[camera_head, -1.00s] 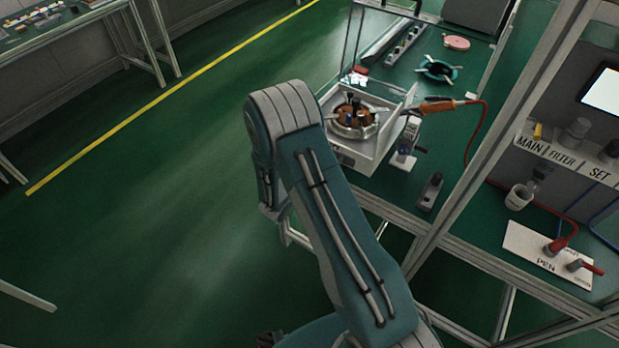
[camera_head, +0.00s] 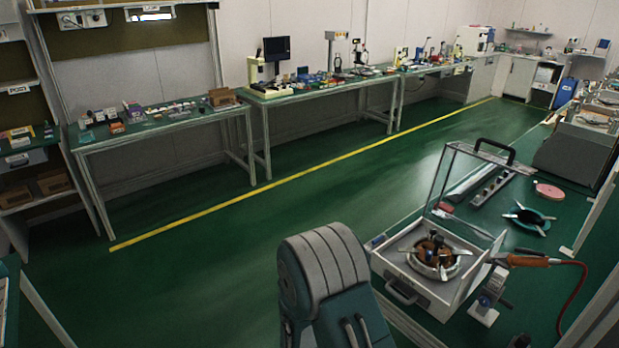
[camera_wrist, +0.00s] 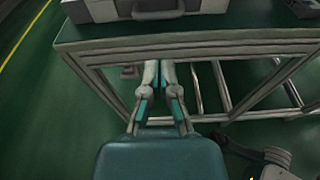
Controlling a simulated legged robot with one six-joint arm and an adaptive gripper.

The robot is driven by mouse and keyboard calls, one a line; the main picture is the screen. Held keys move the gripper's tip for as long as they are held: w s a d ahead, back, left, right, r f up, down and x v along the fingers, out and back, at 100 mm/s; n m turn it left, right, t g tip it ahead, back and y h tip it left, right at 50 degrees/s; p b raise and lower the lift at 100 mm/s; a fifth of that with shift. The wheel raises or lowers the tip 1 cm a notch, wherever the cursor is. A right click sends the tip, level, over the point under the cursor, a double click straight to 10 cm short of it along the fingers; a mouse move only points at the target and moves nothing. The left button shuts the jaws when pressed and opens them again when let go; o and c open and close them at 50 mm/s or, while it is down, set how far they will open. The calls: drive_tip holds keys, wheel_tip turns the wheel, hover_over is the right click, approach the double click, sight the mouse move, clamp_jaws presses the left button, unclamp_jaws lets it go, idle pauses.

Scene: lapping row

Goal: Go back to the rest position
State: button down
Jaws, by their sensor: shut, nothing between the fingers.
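My gripper (camera_wrist: 160,66) shows in the wrist view with its two fingers close together and nothing between them. In the head view my arm rises at the bottom middle, folded, and hides the gripper. The arm's upper joint stands just left of a white open box (camera_head: 416,290) on the bench. The box has a clear raised lid and holds a round copper-coloured fixture (camera_head: 436,254). Part of the box shows at the top of the wrist view.
Beside the box stand a small grey gauge stand (camera_head: 488,296) and an orange-handled tool (camera_head: 528,260) with a red cable. Green floor with a yellow line (camera_head: 300,183) is open to the left. Cluttered benches line the far wall.

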drive_tip(key=s+d+r+m+g+y, duration=0.1)
drive_tip(key=s+d+r+m+g, duration=0.3)
drive_tip(key=r+m, duration=0.35)
drive_tip(key=s+d+r+m+g+y, duration=0.1)
drive_tip(key=s+d+r+m+g, duration=0.25)
drive_tip(key=s+r+m, duration=0.35)
drive_tip(key=s+a+r+m+t+y, duration=0.4)
drive_tip(key=s+a+r+m+y, duration=0.4)
drive_tip(key=r, duration=0.5)
drive_tip(key=s+m+y, duration=0.2)
drive_tip(key=s, duration=0.1)
drive_tip(key=shift+s+y, duration=0.3)
drive_tip(key=shift+s, duration=0.1)
